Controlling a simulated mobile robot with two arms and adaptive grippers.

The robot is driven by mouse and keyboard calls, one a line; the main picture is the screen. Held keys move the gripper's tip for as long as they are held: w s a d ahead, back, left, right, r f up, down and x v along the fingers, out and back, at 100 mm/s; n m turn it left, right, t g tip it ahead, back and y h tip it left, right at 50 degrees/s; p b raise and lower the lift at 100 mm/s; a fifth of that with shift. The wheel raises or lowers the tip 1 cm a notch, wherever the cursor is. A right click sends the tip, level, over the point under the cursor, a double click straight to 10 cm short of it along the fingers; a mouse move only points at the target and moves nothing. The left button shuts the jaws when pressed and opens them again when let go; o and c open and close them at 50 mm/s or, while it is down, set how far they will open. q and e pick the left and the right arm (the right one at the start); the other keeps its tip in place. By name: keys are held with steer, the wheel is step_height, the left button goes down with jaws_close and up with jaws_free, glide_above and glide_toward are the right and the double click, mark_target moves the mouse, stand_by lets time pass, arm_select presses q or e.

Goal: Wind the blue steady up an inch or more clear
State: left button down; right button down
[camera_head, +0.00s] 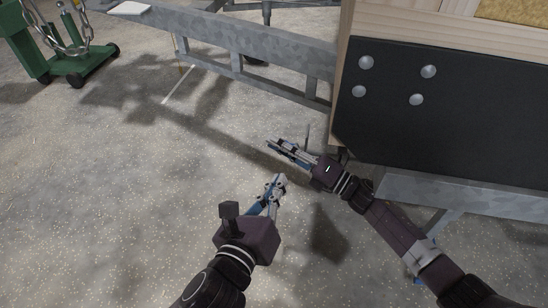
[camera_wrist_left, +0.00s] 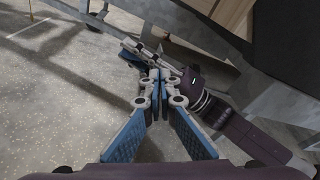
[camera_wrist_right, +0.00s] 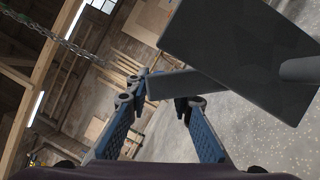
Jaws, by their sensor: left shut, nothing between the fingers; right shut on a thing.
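My right gripper (camera_head: 280,147) is beside the trailer's lower corner, with its blue fingers pointing left. In the right wrist view, it (camera_wrist_right: 165,95) is shut on a grey flat bar (camera_wrist_right: 185,82) that meets a large dark plate (camera_wrist_right: 240,45); I cannot tell which part of the steady this is. My left gripper (camera_head: 278,180) is shut and empty, just below the right one over the floor. Its fingertips also meet in the left wrist view (camera_wrist_left: 158,78). A small blue patch (camera_head: 417,281) shows beside my right forearm; I cannot tell whether it is the blue steady. The steady's foot is not clearly visible.
The trailer's dark bolted panel (camera_head: 450,120) and wooden wall overhang on the right. A galvanised drawbar frame (camera_head: 250,50) runs across the top. A green wheeled stand with a chain (camera_head: 75,50) is at upper left. The concrete floor (camera_head: 110,200) at left is clear.

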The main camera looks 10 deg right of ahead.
steer(key=shift+w+d, duration=0.15)
steer(key=shift+d, duration=0.1)
arm_select(q)
steer(key=a+f+m+y, duration=0.3)
steer(key=f, duration=0.1)
steer(key=r+x, duration=0.2)
steer(key=x, duration=1.1)
steer(key=shift+w, duration=0.3)
steer(key=shift+r, duration=0.1)
